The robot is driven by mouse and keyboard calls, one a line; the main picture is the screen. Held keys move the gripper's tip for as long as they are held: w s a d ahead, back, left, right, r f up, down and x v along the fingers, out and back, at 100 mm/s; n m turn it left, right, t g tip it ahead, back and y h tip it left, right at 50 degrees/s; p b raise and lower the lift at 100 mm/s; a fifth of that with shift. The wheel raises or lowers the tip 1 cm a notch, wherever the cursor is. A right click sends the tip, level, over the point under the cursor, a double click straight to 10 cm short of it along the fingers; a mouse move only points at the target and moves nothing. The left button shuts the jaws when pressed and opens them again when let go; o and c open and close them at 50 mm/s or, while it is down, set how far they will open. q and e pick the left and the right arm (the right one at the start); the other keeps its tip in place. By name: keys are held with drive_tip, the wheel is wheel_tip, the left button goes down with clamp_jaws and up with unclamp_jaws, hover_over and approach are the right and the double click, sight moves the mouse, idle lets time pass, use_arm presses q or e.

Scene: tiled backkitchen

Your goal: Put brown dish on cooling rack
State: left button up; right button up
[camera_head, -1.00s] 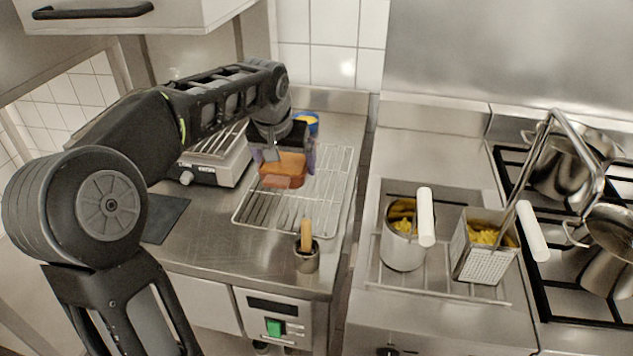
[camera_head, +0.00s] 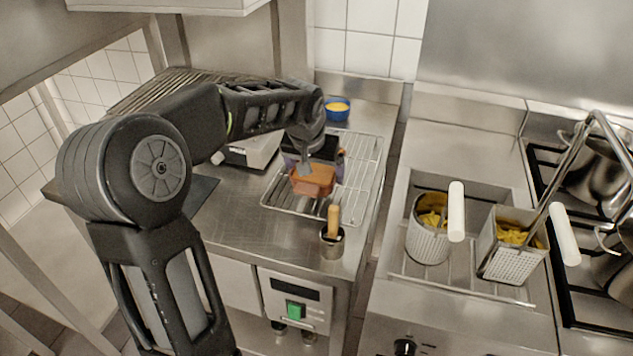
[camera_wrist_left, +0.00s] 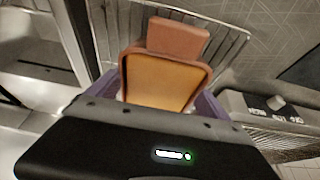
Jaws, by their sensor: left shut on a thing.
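The brown dish (camera_head: 314,181) is a small orange-brown pan with a flat tab handle, over the wire cooling rack (camera_head: 362,163) on the steel counter. My left gripper (camera_head: 311,163) is shut on the dish, with its purple fingers at the dish's sides. In the left wrist view the dish (camera_wrist_left: 165,78) lies between the fingers, its tab pointing away, with the rack's bars (camera_wrist_left: 118,22) beyond it. I cannot tell whether its underside touches the rack. My right gripper is not in view.
A blue bowl with yellow contents (camera_head: 337,108) stands behind the rack. A steel pot with a wooden-handled tool (camera_head: 333,240) stands in front of it. A grey appliance (camera_head: 252,150) is to the left. Fryer baskets (camera_head: 428,240) are at the right.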

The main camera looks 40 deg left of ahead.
use_arm(q)
drive_tip(key=shift+f, duration=1.8)
drive_tip(key=shift+f, duration=0.15)
drive_tip(key=o, duration=1.8)
drive_tip(key=shift+r+p, duration=0.2)
drive_tip(key=shift+p, duration=0.1)
drive_tip(key=b+v, duration=0.1)
drive_tip(key=v, duration=1.1)
drive_tip(key=shift+d, duration=0.1)
drive_tip(key=shift+f, duration=0.1)
